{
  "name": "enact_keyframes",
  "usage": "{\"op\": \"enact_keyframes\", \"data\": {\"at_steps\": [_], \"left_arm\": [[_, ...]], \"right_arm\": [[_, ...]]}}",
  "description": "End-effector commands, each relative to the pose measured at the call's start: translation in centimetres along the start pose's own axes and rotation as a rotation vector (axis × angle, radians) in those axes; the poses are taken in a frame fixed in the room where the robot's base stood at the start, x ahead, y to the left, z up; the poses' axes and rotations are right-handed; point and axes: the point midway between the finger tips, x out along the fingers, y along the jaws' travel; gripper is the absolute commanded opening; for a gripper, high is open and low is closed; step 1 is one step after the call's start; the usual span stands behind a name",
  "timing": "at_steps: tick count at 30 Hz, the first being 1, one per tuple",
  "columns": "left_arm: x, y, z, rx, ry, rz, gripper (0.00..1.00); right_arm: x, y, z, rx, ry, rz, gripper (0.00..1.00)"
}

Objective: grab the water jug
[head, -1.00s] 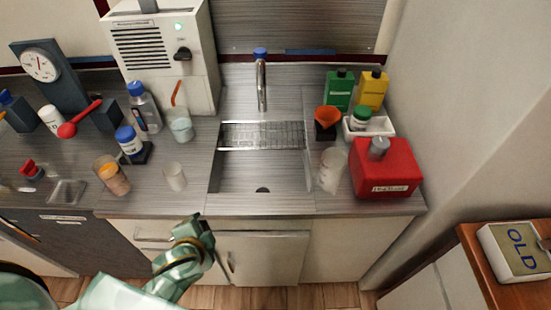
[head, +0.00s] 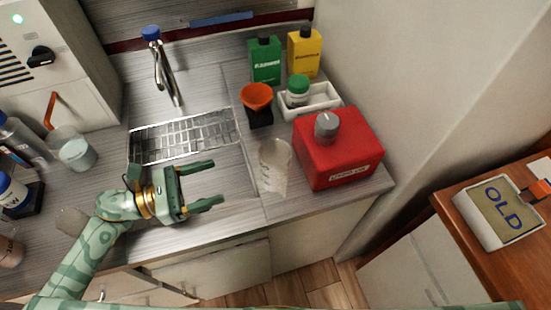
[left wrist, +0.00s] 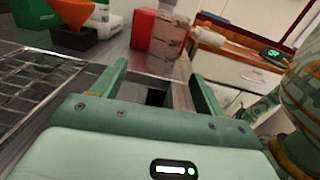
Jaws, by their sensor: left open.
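The water jug (head: 275,168) is a clear, see-through vessel standing upright on the counter, right of the sink and beside a red container. It also shows in the left wrist view (left wrist: 168,42), beyond the fingers. My left gripper (head: 217,182) is open and empty over the sink, its fingers pointing right toward the jug with a gap between. In the left wrist view the open fingers (left wrist: 158,72) frame the lower part of the jug, not touching it. My right gripper is not in view.
The red container (head: 338,150) stands close on the jug's right. An orange funnel (head: 256,96) in a dark holder is behind it. A white tray (head: 322,103) and green (head: 264,62) and yellow (head: 304,54) bottles are farther back. The tap (head: 165,72) rises behind the sink.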

Motion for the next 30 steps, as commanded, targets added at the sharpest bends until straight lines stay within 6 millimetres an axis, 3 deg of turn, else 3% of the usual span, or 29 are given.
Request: {"op": "enact_keyframes", "data": {"at_steps": [5, 15, 23, 30], "left_arm": [[1.7, -0.5, -0.2, 0.029, 0.007, -0.043, 0.73], [9.5, -0.8, -0.3, 0.026, 0.007, -0.041, 0.73], [11.9, -1.0, -0.4, 0.024, 0.007, -0.040, 0.73], [15.6, -1.2, -0.6, 0.024, 0.007, -0.039, 0.73]], "right_arm": [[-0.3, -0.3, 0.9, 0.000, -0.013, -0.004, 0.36], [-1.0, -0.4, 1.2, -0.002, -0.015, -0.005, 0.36], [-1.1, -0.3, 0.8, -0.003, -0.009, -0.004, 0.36], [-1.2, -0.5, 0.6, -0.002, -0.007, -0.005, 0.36]]}}
